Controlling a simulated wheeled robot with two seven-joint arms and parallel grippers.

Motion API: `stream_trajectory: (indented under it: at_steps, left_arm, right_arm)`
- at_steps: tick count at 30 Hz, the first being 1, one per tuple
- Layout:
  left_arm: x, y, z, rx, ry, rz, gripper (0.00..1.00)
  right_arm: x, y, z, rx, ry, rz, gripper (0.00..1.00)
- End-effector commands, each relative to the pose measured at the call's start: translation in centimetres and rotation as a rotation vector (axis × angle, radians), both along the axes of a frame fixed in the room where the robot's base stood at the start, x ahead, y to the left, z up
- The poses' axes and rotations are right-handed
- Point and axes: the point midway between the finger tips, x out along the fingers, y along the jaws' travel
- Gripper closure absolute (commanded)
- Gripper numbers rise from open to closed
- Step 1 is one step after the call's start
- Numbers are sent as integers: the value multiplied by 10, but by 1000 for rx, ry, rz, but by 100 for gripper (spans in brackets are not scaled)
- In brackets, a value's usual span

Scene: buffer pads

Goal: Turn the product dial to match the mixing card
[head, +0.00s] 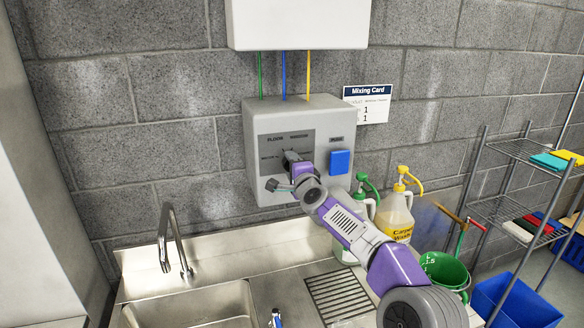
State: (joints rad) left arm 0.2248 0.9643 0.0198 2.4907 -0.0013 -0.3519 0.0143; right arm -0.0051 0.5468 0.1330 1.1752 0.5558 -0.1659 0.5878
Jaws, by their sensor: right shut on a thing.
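The grey dispenser box (262,108) hangs on the block wall with a dark dial panel (302,139) labelled "FLOOR" at its upper left. My right gripper (287,158) reaches the middle of this panel and is shut on the product dial, which the gripper mostly hides. The dial's pointer direction cannot be told. The mixing card (367,104), white with a dark blue header, is on the wall to the right of the box. Its small print is unreadable, but two lines end in "1".
A blue button (340,162) sits right of the panel. Below are a steel sink (195,308) with a faucet (168,240), jugs including a yellow-labelled one (397,215), and a green bucket (445,270). A wire shelf (505,210) and blue bin (520,305) stand right.

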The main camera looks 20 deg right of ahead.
Motion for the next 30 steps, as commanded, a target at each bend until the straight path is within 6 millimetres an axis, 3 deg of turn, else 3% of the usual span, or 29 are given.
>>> stream_trajectory:
  at_steps: [14,15,20,30]
  left_arm:
    - [0,0,0,0,0,0,30]
    - [0,0,0,0,0,0,30]
    - [0,0,0,0,0,0,30]
    - [0,0,-2,0,0,0,30]
  right_arm:
    - [0,0,1,16,0,-1,82]
    - [0,0,1,16,-1,-1,50]
    - [0,0,1,16,0,-1,26]
    - [-3,0,0,15,1,0,26]
